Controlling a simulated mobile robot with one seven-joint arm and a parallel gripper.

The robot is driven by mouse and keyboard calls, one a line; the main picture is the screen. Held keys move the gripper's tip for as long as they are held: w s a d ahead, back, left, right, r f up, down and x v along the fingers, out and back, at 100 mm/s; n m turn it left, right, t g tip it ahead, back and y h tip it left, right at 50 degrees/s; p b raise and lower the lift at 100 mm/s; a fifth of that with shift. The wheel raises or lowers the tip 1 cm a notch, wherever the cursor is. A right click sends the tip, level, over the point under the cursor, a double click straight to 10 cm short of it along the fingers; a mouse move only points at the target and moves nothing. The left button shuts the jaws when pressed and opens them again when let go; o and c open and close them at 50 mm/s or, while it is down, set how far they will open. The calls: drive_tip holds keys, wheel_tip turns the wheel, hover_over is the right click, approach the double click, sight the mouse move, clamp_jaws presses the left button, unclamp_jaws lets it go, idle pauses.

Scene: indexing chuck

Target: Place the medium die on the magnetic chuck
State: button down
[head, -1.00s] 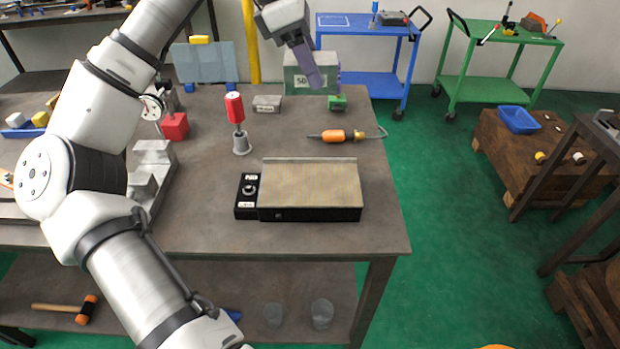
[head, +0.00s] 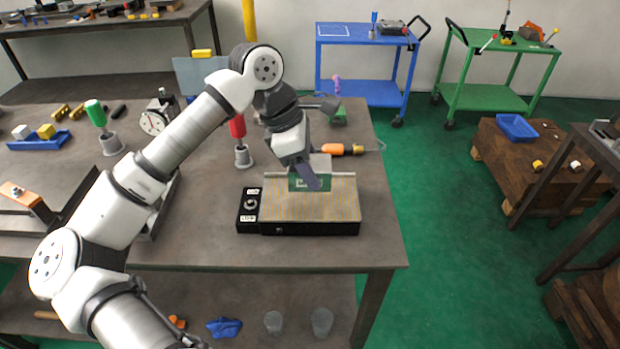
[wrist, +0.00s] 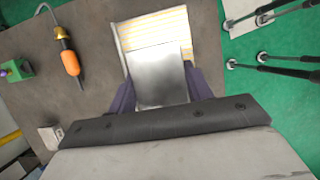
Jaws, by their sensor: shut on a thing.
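The magnetic chuck (head: 335,207) is a flat block with a striped top and a dark base, lying on the workbench. It also shows in the wrist view (wrist: 176,24). My gripper (head: 308,182) is over the chuck, pointing down. Its purple fingers (wrist: 160,92) are shut on a grey metal block (wrist: 158,76), which I take to be the medium die. In the head view the block (head: 320,164) shows behind and beside the fingers, over the chuck's back part. I cannot tell whether its underside touches the chuck.
A black control box with a dial (head: 249,205) joins the chuck's left end. An orange-handled tool (head: 342,149) lies behind it. A red-handled tool on a grey base (head: 240,140) stands at the back left. The bench (head: 381,240) is clear right of the chuck.

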drive_tip(key=shift+f+p, duration=0.4)
drive_tip(key=shift+f, duration=1.8)
drive_tip(key=shift+f, duration=0.15)
drive_tip(key=c, duration=0.6)
unclamp_jaws()
drive_tip(key=b+v, duration=0.2)
drive_tip(key=v, duration=1)
